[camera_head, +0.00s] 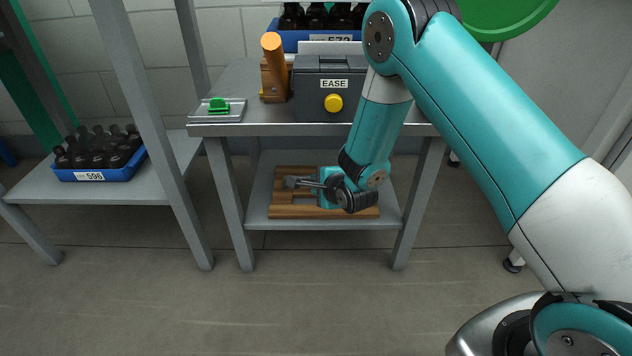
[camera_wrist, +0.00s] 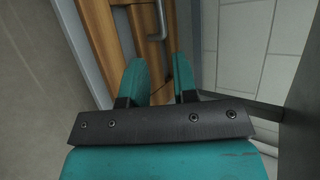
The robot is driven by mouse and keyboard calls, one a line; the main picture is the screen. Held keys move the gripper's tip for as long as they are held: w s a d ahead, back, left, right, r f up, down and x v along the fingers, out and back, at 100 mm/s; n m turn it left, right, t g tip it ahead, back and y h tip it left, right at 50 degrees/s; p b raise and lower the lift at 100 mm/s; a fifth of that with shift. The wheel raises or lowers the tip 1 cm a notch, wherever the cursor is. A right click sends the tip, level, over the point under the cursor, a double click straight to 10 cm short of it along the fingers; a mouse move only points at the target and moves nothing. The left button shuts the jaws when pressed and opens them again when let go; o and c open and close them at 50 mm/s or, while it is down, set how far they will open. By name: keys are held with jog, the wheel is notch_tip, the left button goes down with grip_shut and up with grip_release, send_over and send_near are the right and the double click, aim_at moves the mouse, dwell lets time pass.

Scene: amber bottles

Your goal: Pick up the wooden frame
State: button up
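The wooden frame (camera_head: 290,211) lies flat on the lower shelf of the grey metal table, partly hidden by my arm and gripper. It also shows at the top of the wrist view (camera_wrist: 105,35), with a gap between its bars. My gripper (camera_head: 294,182) is low over the frame in the head view, its fingers pointing left. In the wrist view my gripper (camera_wrist: 160,64) has its two teal fingers apart, with part of a wooden bar showing between and beyond them. I cannot tell whether the fingers touch the wood.
Blue crates of dark bottles stand left (camera_head: 98,173) and at the back (camera_head: 292,42). The front floor is clear.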

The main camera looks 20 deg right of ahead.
jog(key=b+x, duration=0.8)
jog(key=x, duration=0.8)
jog(key=shift+w+f+b, duration=0.1)
jog(key=shift+f+b, duration=0.1)
jog(key=shift+b, duration=0.1)
jog(key=shift+w+a+f, duration=0.1)
jog(key=shift+w, duration=0.3)
grip_shut()
